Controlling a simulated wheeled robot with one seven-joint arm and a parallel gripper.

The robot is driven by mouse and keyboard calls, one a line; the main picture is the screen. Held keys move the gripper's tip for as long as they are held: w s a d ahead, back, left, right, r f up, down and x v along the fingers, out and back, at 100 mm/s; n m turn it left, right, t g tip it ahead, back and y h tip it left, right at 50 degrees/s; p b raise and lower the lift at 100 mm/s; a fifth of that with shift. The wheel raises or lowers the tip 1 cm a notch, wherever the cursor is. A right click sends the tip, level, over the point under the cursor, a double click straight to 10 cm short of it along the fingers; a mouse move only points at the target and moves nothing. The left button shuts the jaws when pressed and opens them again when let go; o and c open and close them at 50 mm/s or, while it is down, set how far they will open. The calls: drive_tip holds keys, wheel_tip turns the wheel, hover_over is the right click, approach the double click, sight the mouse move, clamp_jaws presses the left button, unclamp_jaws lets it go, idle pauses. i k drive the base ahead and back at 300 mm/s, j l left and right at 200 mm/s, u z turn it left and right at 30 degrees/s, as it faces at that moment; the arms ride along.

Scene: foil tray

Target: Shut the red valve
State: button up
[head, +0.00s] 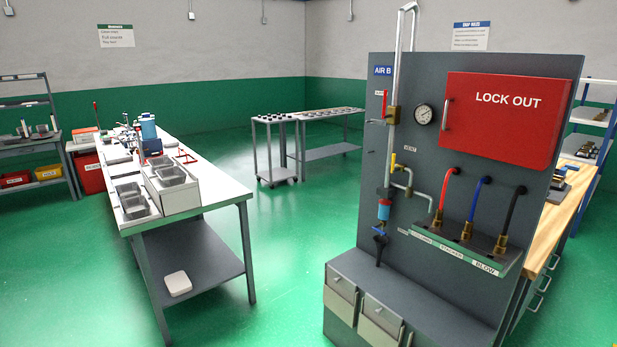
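The red valve handle (384,103) is on the grey air panel (460,85) at the right, near its upper left edge. The handle stands upright, roughly in line with the vertical silver pipe (402,60) beside it. It joins a brass valve body (393,116) on that pipe. A small label behind the handle is too small to read. My gripper is not in view.
A pressure gauge (424,114), yellow handle (397,161), blue handle (378,231) and red lockout box (500,118) are on the panel. Hoses rise from a shelf (455,242) that juts out. Drawers (342,297) project below. Green floor (285,225) is clear between panel and left bench (215,185).

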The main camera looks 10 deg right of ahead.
sight(383, 117)
drive_tip(key=i+z, duration=0.2)
drive_tip(key=i, duration=0.25)
drive_tip(key=i+j+z, duration=0.2)
drive_tip(key=i, duration=0.25)
drive_tip(key=i+j+z, duration=0.2)
drive_tip(key=i, duration=0.25)
drive_tip(key=i+j+z, duration=0.25)
drive_tip(key=i, duration=0.2)
